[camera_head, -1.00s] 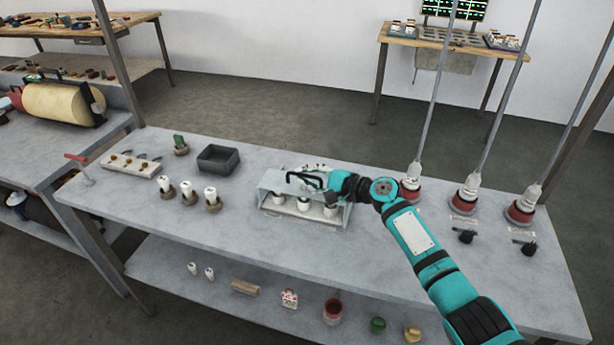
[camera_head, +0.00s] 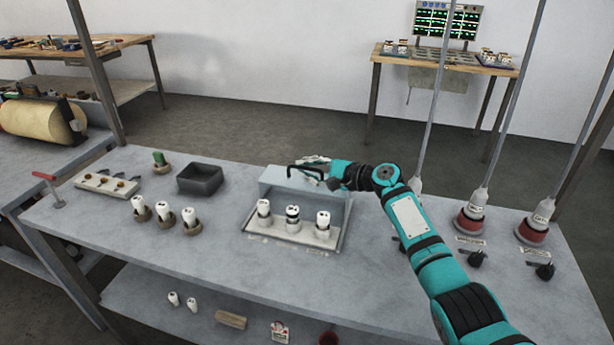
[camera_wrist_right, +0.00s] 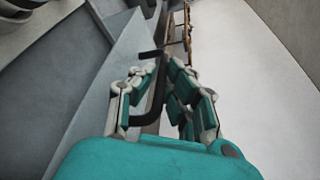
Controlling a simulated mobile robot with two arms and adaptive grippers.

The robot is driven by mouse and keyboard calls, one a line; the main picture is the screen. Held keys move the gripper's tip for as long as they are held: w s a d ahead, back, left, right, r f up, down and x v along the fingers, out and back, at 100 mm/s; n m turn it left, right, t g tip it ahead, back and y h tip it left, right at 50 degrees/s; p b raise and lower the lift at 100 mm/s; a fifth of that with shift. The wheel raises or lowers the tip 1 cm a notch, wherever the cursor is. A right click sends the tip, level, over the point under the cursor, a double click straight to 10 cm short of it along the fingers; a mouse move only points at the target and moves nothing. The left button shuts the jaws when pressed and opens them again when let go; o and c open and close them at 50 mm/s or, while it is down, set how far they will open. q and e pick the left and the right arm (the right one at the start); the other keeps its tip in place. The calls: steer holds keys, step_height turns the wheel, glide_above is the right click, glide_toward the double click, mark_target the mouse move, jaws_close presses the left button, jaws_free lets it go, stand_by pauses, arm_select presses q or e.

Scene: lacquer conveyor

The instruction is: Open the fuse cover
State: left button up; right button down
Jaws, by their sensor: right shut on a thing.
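The fuse cover (camera_head: 286,182) is a grey hinged lid with a black handle (camera_head: 303,169), tilted up at the back of the fuse box (camera_head: 272,235). Three white fuses (camera_head: 293,212) stand exposed in the box in front of it. My right gripper (camera_head: 322,178) is at the right end of the handle and shut on it. In the right wrist view, the black handle (camera_wrist_right: 157,100) runs between the fingers of my right gripper (camera_wrist_right: 163,85). My left gripper is not in view.
Three loose white fuses in holders (camera_head: 165,218) and a dark open box (camera_head: 200,178) stand left of the fuse box. Red-based vertical rods (camera_head: 473,222) and black knobs (camera_head: 477,258) are at the right. The table front is mostly clear.

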steer(key=shift+d, duration=0.1)
steer(key=c, duration=1.7)
jaws_free()
steer(key=shift+w, duration=0.1)
steer(key=shift+d, duration=0.1)
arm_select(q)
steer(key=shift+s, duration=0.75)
arm_select(e)
steer(key=v, duration=1.1)
steer(key=shift+s+d+r, duration=0.15)
steer(key=shift+s+d, duration=0.1)
steer(key=shift+s, duration=0.05)
